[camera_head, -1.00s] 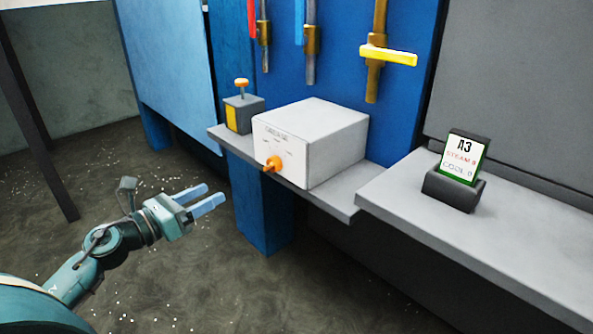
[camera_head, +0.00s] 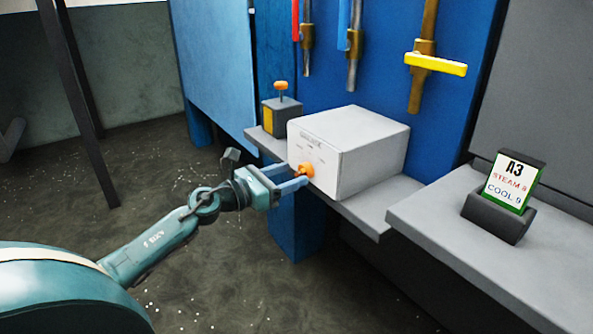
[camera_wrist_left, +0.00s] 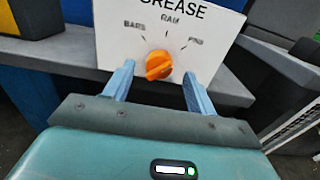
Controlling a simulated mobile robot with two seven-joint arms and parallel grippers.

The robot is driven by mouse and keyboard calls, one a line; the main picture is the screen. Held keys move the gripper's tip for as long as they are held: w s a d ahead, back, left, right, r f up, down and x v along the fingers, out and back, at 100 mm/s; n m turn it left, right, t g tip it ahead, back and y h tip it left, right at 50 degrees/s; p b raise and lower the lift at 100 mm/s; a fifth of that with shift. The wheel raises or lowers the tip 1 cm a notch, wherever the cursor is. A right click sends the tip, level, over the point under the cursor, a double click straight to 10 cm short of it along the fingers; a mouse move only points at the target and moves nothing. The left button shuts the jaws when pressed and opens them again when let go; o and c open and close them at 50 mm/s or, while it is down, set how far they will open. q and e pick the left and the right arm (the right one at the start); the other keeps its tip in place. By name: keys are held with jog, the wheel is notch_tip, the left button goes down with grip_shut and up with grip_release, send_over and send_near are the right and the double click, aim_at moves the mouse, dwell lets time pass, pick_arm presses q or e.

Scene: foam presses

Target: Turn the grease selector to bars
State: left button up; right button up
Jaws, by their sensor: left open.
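The grease selector is a white box (camera_head: 352,150) on a grey shelf, with an orange knob (camera_head: 305,170) low on its front face. In the left wrist view the face (camera_wrist_left: 190,30) reads GREASE, with BARS at left, RAM at top and a third label, seemingly PINS, at right. The orange knob (camera_wrist_left: 158,65) is tilted there, its raised grip running from lower left to upper right; which label it points to is unclear. My left gripper (camera_head: 294,178) is open, its fingertips (camera_wrist_left: 158,80) on either side of the knob and just short of it. My right gripper is not in view.
A grey and yellow box with an orange button (camera_head: 281,88) stands left of the selector on the shelf (camera_head: 375,212). Pipes with red, blue and yellow (camera_head: 436,64) handles hang on the blue panel above. A card holder (camera_head: 498,216) with an A3 card stands on the right ledge.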

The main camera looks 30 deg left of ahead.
aim_at(304, 171)
pick_arm(q)
jog(key=shift+x, duration=1.35)
jog(key=c, duration=1)
